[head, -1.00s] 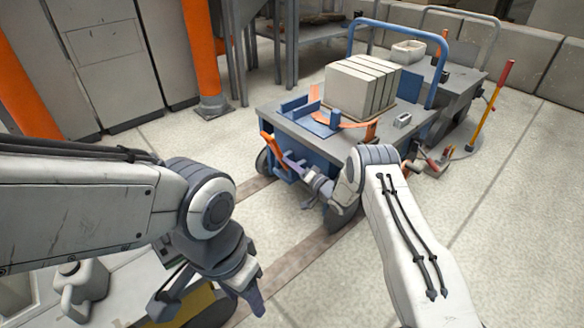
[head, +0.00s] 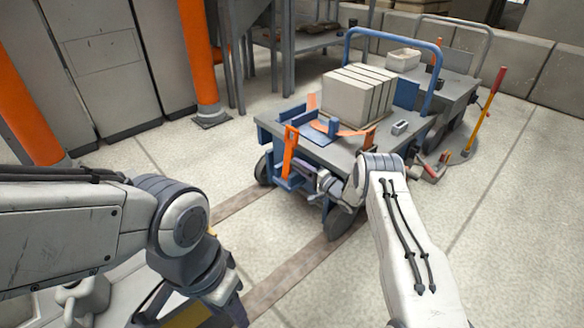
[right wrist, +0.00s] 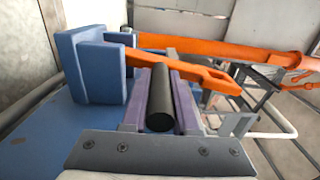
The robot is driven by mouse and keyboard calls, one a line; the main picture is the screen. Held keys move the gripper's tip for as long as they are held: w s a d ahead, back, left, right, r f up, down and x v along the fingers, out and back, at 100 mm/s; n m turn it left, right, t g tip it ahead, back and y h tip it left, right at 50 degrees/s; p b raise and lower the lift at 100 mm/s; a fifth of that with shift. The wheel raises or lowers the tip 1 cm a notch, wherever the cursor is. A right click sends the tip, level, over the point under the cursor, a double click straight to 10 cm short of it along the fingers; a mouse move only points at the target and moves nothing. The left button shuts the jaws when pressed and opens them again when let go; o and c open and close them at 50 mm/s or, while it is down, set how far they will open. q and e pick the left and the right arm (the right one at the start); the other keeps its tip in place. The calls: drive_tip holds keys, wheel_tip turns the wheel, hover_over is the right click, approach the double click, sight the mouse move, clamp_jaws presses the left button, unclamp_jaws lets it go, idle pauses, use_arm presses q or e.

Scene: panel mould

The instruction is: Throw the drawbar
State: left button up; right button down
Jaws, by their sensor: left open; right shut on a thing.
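The orange drawbar (head: 290,152) stands nearly upright at the front of the blue-and-grey mould cart (head: 330,160). In the right wrist view the orange bar (right wrist: 205,80) runs from a blue block, just beyond the fingers. My right gripper (head: 303,168) is at the cart's front beside the drawbar. In the wrist view its purple fingers (right wrist: 160,98) are shut on a black cylindrical grip (right wrist: 160,100), which meets the orange bar. My left gripper (head: 192,308) is open and empty at the lower left, well away from the cart.
Pale slabs (head: 355,95) stand on the cart. A blue push rail (head: 438,85) rises behind them. A second cart and a yellow-and-red lever (head: 485,112) stand to the right. An orange post (head: 198,60) and cabinets are at the back left.

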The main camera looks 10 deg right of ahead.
idle(0.3)
drive_tip(key=c, duration=0.7)
unclamp_jaws()
drive_tip(key=shift+s, duration=0.1)
drive_tip(key=shift+s+d+r+p, duration=0.1)
drive_tip(key=shift+s+d+p, duration=0.2)
drive_tip(key=shift+p, duration=0.05)
drive_tip(key=p+v, duration=0.4)
drive_tip(key=v, duration=0.5)
drive_tip(key=shift+s+d+p, duration=0.15)
drive_tip(key=shift+s+p, duration=0.15)
drive_tip(key=shift+p, duration=0.05)
